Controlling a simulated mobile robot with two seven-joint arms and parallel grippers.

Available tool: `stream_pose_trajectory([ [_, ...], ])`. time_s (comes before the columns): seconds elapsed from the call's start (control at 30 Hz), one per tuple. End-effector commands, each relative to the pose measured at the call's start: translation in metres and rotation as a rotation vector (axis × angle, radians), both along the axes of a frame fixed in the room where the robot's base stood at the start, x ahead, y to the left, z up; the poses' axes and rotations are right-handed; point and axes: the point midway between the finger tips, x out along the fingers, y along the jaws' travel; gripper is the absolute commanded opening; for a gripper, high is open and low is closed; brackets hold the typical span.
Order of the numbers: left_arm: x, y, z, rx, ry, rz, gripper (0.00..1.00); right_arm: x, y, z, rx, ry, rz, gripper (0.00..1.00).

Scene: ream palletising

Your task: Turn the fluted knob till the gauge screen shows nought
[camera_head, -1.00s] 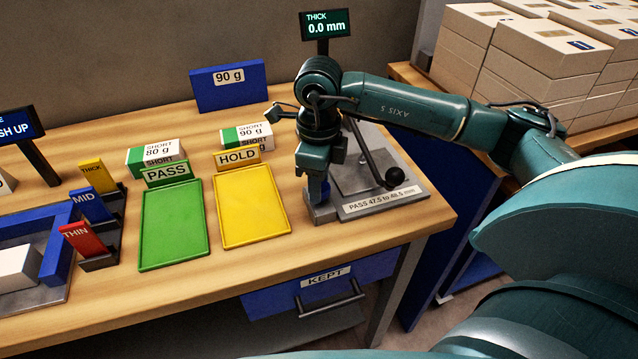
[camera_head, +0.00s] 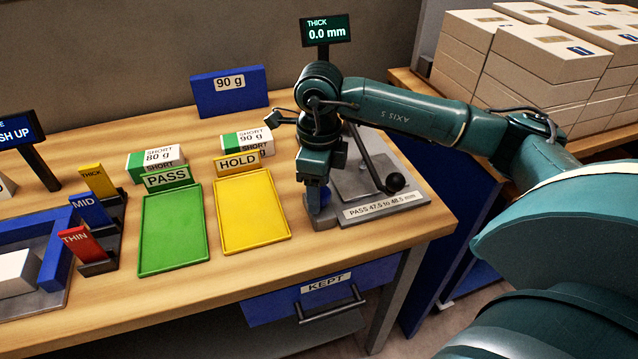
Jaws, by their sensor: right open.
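The gauge screen (camera_head: 326,29) stands at the back of the bench and reads "THICK 0.0 mm". The gauge (camera_head: 385,205) is a grey plate labelled "PASS 47.5 to 48.5 mm", with a lever ending in a black ball (camera_head: 395,182). The blue fluted knob (camera_head: 325,196) is at the gauge's left front corner, partly hidden by my right gripper. My right gripper (camera_head: 317,204) points down at the knob, its fingers open around or beside it; I cannot tell which. My left gripper is not in view.
A green PASS tray (camera_head: 173,230) and a yellow HOLD tray (camera_head: 254,212) lie left of the gauge. THICK, MID and THIN blocks (camera_head: 90,210) stand farther left. Stacked reams (camera_head: 545,60) fill the back right. A blue KEPT drawer (camera_head: 320,289) sits under the bench edge.

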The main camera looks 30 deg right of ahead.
Motion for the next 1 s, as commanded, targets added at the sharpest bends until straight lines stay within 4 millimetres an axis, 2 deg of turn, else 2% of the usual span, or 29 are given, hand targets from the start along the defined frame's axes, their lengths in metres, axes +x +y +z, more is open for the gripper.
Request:
stream_pose_trajectory([
  [0.17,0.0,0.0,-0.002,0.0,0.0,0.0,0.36,0.001,0.0,0.012,0.0,-0.003,0.0,0.59],
  [0.27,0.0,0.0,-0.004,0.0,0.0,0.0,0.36,0.001,0.0,0.03,0.001,-0.006,0.001,0.59],
  [0.5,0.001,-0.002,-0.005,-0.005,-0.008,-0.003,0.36,0.001,0.0,0.086,0.001,-0.007,0.001,0.59],
  [0.7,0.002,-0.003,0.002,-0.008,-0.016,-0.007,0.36,0.001,0.0,0.121,0.0,-0.004,0.0,0.59],
  [0.83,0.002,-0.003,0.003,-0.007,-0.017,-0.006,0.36,0.0,0.0,0.13,-0.001,-0.002,-0.001,0.59],
  [1.0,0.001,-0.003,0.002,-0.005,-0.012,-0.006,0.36,0.0,0.0,0.132,0.0,0.0,0.0,0.59],
])
